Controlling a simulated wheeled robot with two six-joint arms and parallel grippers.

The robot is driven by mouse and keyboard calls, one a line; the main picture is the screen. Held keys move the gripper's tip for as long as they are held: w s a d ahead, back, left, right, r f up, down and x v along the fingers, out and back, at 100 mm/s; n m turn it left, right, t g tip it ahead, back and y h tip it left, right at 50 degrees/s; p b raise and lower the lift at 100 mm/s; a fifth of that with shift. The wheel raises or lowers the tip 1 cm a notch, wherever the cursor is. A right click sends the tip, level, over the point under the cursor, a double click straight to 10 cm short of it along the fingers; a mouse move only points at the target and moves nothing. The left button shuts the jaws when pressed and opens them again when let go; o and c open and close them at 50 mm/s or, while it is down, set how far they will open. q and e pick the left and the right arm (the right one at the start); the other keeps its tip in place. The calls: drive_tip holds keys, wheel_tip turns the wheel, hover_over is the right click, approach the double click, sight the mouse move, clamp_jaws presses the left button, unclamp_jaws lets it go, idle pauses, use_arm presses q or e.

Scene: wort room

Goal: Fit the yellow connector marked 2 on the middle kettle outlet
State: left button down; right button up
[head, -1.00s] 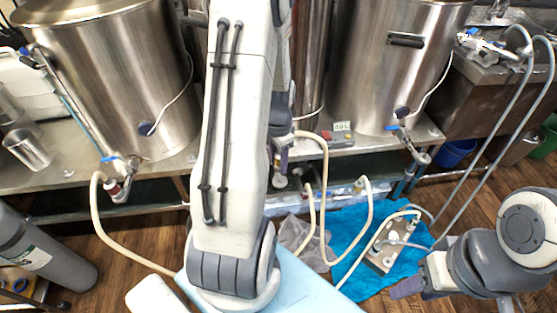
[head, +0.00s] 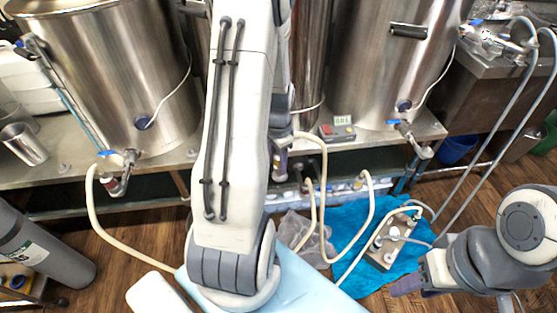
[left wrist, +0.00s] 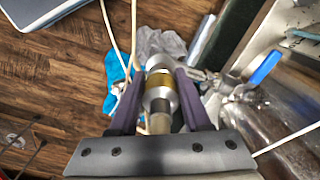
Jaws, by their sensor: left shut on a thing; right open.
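My left gripper (head: 281,160) is beside the middle kettle (head: 309,60), in front of the bench edge. In the left wrist view its fingers (left wrist: 160,82) are shut on a metal connector with a yellow band (left wrist: 159,92), with a pale hose on it. No number is readable on the connector. The middle kettle is mostly hidden behind my left arm, and its outlet is not clear in the head view. My right gripper (head: 407,287) is open and empty at the lower right.
Large kettles stand left (head: 110,75) and right (head: 385,65), with blue-levered outlets. A small control box (head: 337,132) sits on the bench. Pale hoses loop down to the floor. A pump (head: 388,246) lies on a blue cloth (head: 345,222). A gas cylinder (head: 45,255) is lower left.

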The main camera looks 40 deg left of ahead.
use_arm(q)
drive_tip(key=shift+f+b, duration=0.9)
drive_tip(key=shift+f, duration=0.45)
idle(0.3)
drive_tip(key=shift+c, duration=1.4)
unclamp_jaws()
drive_tip(key=shift+r, duration=0.15)
wheel_tip(320, 180, up, 10)
drive_tip(key=shift+r+p, duration=0.1)
drive_tip(key=shift+p, duration=1.15)
